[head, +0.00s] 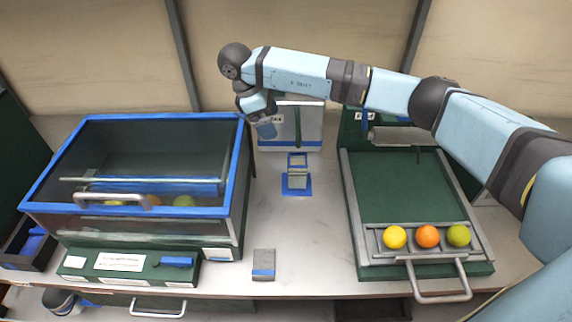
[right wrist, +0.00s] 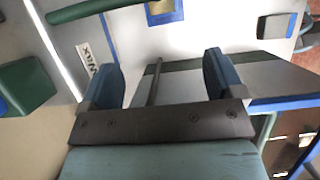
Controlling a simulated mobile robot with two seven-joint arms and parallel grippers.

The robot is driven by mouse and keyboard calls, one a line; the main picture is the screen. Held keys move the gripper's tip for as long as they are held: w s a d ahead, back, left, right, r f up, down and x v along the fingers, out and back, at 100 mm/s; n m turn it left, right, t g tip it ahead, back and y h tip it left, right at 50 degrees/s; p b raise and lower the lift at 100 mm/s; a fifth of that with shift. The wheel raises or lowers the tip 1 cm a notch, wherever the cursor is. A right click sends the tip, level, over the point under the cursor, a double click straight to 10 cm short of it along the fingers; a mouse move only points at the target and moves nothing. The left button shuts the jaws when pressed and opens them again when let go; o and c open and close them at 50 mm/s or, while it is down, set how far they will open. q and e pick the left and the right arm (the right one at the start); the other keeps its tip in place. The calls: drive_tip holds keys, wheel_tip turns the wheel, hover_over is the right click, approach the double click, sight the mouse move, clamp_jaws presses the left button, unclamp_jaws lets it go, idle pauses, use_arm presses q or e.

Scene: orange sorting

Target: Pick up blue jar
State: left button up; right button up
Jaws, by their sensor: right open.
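No thing in these frames clearly reads as a blue jar. My right gripper (head: 264,128) hangs at the back of the table, in front of or over a grey bin with blue trim (head: 302,142). In the right wrist view its two blue fingers (right wrist: 165,82) are wide apart with nothing held between them. The bin's grey side and blue edge (right wrist: 285,103) lie behind and beside the right finger. A small grey item on a blue base (head: 297,182) stands mid-table, apart from the gripper. My left gripper is out of view.
A blue-framed glass case (head: 133,211) with fruit inside stands at left. A green tray (head: 395,185) at right holds a yellow, an orange and a green fruit. A grey block with a blue band (head: 263,257) stands near the front edge. The middle front is mostly clear.

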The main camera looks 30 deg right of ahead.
approach(293, 158)
wheel_tip(293, 158, down, 2)
drive_tip(key=shift+s+d+f, duration=0.3)
drive_tip(key=shift+d+f, duration=0.05)
drive_tip(key=shift+f, duration=0.1)
drive_tip(key=shift+s+d+f, duration=0.3)
drive_tip(key=shift+d+f, duration=0.05)
drive_tip(key=shift+f, duration=0.15)
drive_tip(key=p+x, duration=0.1)
drive_tip(key=x, duration=0.3)
drive_tip(key=shift+w+f, duration=0.1)
drive_tip(key=shift+f, duration=0.1)
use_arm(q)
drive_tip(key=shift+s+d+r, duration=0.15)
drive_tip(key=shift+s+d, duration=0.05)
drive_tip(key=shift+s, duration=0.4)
use_arm(e)
drive_tip(key=shift+c, duration=0.4)
drive_tip(key=c, duration=1.4)
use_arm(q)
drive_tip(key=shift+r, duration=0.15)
use_arm(e)
drive_tip(key=shift+c, duration=0.2)
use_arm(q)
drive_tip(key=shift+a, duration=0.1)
